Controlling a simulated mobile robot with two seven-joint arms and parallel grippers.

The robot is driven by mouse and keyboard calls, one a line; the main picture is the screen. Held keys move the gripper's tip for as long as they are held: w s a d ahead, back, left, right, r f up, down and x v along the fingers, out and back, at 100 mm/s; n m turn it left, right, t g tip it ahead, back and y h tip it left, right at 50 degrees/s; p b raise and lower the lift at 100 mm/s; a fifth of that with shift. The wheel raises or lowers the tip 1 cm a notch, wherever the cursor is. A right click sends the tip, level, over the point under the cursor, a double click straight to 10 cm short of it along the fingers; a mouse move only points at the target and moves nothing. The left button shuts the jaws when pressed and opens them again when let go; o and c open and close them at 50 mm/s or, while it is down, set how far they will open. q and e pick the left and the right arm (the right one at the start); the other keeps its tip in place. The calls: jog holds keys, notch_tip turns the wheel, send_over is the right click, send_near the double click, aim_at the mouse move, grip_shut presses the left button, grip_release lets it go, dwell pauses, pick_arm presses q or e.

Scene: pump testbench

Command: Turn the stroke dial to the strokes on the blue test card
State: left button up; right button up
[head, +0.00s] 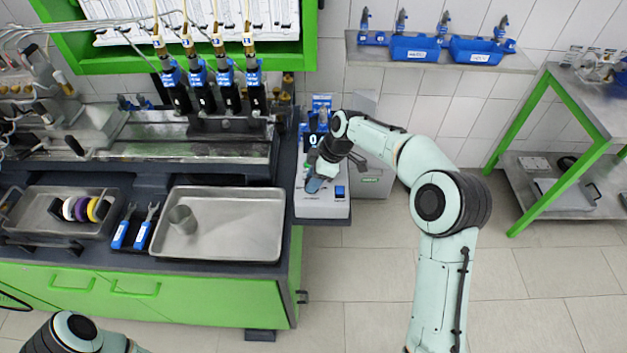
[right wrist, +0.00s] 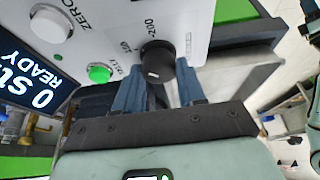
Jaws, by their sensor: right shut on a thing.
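The stroke dial (right wrist: 156,62) is a black round knob with a white mark on a pale panel, in the right wrist view. Markings around it include 200. My right gripper (right wrist: 160,88) has its two blue fingers on either side of the dial, closed on it. In the head view my right gripper (head: 318,172) is at the control box (head: 322,208) and hides the dial. A display (right wrist: 30,85) reads 0 and READY. A small blue card (head: 321,101) stands behind the box; its text is too small to read. My left gripper is out of view.
A green button (right wrist: 99,73) and a white ZERO button (right wrist: 52,23) sit beside the dial. A blue button (head: 340,191) is on the box front. A metal tray (head: 235,225) with a cup (head: 182,219) lies left of it. The floor to the right is clear.

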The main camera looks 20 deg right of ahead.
jog(key=shift+s+f+m+t+b, duration=0.1)
jog(key=shift+m+t+b, duration=0.35)
jog(key=shift+m, duration=0.45)
jog(key=m+h+b, duration=0.1)
jog(key=m, duration=0.1)
jog(key=shift+a+m+t, duration=0.1)
jog(key=shift+m+t, duration=0.2)
jog(key=shift+t, duration=0.05)
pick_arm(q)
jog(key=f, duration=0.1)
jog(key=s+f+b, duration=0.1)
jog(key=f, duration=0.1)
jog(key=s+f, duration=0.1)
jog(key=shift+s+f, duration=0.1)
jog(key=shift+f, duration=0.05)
pick_arm(e)
jog(key=m+h, duration=0.1)
jog(key=m, duration=0.3)
jog(key=shift+s+t, duration=0.1)
jog(key=shift+t, duration=0.2)
jog(key=shift+m+h, duration=0.3)
jog(key=o, duration=1.1)
jog(key=shift+c, duration=0.2)
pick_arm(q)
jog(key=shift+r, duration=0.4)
pick_arm(e)
jog(key=v, duration=1.3)
jog(key=shift+r, duration=0.3)
jog(key=shift+s, duration=0.1)
